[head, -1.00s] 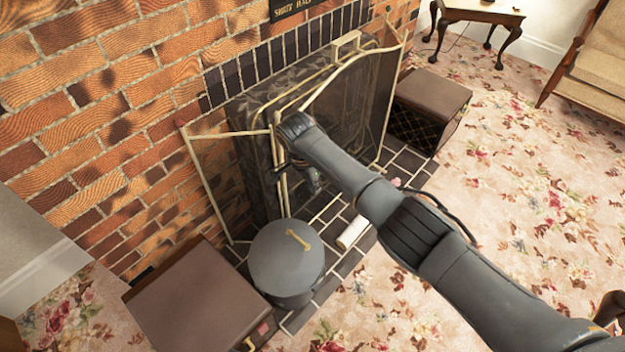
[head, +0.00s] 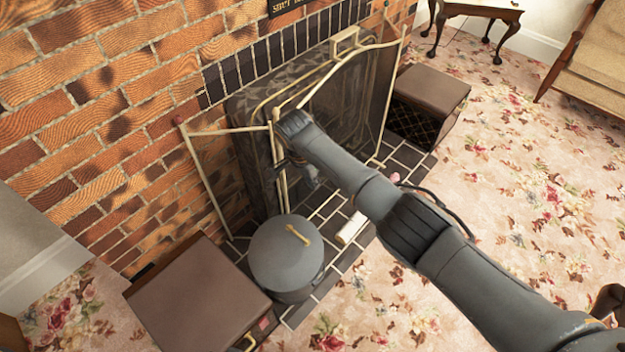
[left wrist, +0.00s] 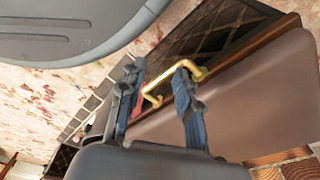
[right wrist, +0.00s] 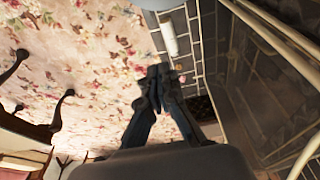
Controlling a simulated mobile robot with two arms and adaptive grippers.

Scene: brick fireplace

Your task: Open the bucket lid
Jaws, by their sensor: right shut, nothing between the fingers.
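The dark grey bucket (head: 284,285) stands upright on the tiled hearth. Its round grey lid (head: 277,256) sits on top, closed, with a short gold handle (head: 298,235). My right gripper (head: 313,182) is above and behind the bucket, in front of the fire screen, apart from the lid. In the right wrist view its fingers (right wrist: 159,83) are shut together with nothing between them.
A brown box (head: 195,300) stands close left of the bucket. The fire screen (head: 345,90) with its brass frame is behind. A white cylinder (head: 351,228) lies right of the bucket. Another brown box (head: 432,90) is at the right. Flowered carpet (head: 520,200) is open on the right.

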